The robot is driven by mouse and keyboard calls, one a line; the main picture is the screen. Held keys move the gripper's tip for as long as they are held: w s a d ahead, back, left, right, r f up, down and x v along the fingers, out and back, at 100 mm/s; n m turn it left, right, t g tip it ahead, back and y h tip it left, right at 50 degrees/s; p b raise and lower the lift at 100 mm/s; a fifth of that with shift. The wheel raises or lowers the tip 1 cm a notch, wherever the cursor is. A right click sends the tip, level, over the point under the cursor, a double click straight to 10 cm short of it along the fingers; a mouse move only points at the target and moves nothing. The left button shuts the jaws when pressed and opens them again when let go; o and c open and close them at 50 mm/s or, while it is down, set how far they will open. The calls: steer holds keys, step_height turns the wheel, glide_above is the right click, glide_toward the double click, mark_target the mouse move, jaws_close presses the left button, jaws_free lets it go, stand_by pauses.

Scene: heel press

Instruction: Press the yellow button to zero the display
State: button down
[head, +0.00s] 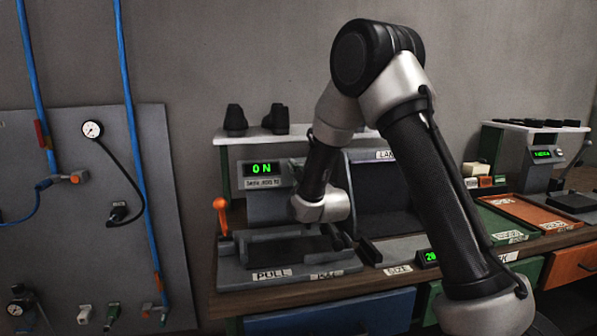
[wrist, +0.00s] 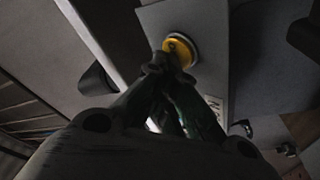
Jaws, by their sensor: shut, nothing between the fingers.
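The yellow button (wrist: 180,49) is round, in a pale ring on a grey panel, in the wrist view. My gripper (wrist: 168,64) is shut and empty, its fingertips right at the button's lower left edge and covering part of it. I cannot tell whether they touch it. In the head view my arm hides the button, and the gripper's fingertips cannot be made out below the silver wrist. A green display (head: 264,169) reading "ON" is on the press at the left. A smaller display (head: 430,256), starting with "20", is at the bench front, partly cut off by my arm.
An orange-knobbed lever (head: 221,212) stands at the press's left. A green tray (head: 497,222) and an orange tray (head: 533,212) lie to the right. Another machine with a green display (head: 542,154) stands at the far right. A grey panel with hoses (head: 80,220) is at the left.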

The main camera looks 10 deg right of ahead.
stand_by(0.4)
steer(key=shift+s+r, duration=0.5)
steer(key=shift+s, duration=0.2)
steer(key=s+r, duration=0.1)
steer(key=s, duration=0.1)
steer(key=s+r, duration=0.2)
stand_by(0.3)
stand_by(0.4)
